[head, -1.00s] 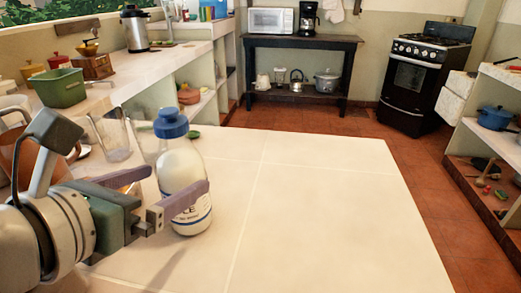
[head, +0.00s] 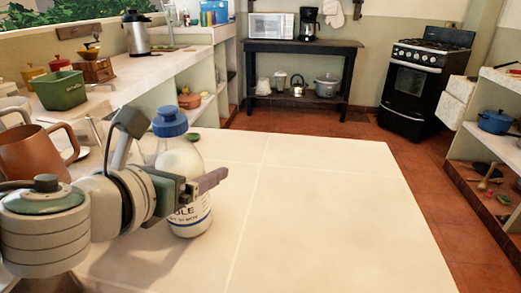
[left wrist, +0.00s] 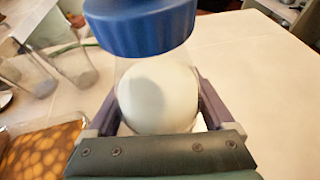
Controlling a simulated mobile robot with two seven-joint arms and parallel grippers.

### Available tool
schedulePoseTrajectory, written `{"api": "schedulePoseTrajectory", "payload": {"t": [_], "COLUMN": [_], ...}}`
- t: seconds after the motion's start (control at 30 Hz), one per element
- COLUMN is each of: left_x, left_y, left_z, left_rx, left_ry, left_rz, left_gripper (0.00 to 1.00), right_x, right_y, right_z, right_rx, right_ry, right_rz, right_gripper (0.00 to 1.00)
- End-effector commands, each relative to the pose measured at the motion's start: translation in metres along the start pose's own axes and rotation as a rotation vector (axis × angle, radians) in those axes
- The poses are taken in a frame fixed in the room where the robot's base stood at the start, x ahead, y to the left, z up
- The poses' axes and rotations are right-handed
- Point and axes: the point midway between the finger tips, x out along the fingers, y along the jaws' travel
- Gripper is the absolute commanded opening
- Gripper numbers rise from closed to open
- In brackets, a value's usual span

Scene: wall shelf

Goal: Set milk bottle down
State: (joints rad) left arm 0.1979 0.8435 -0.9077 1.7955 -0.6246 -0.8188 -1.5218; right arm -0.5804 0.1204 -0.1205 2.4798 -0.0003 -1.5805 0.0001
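The milk bottle (head: 183,165) is clear with white milk, a blue cap and a printed label. It is upright at the left part of the white tiled table (head: 310,210). Its base is at or very close to the tabletop; I cannot tell whether it touches. My left gripper (head: 212,180) is around the bottle's body, with one finger in front and the other hidden behind. In the left wrist view the bottle (left wrist: 158,95) fills the space between both fingers, which look closed against its sides. My right gripper is not in view.
A brown pitcher (head: 35,152) stands left of my arm. Clear glasses (left wrist: 65,60) stand near the bottle in the left wrist view, beside a patterned brown item (left wrist: 40,155). A small green dish (head: 193,137) lies behind the bottle. The table's middle and right are clear.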

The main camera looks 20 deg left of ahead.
Motion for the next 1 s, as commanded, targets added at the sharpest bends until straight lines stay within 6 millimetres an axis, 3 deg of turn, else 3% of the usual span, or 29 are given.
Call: {"api": "schedulePoseTrajectory", "payload": {"t": [0.07,0.73,1.0], "left_x": [-0.0001,-0.0003,-0.0002], "left_y": [0.0001,0.0,0.0], "left_z": [-0.0001,-0.0001,0.0015], "left_rx": [0.0,0.0,0.0], "left_ry": [0.0,0.0,-0.003], "left_rz": [0.0,0.0,0.0], "left_gripper": [0.76,0.01,0.0], "right_x": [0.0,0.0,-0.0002], "right_y": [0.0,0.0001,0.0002], "right_z": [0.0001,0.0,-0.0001], "right_rx": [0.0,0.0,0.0], "right_ry": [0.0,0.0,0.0], "right_rz": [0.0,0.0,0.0], "right_gripper": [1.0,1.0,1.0]}}
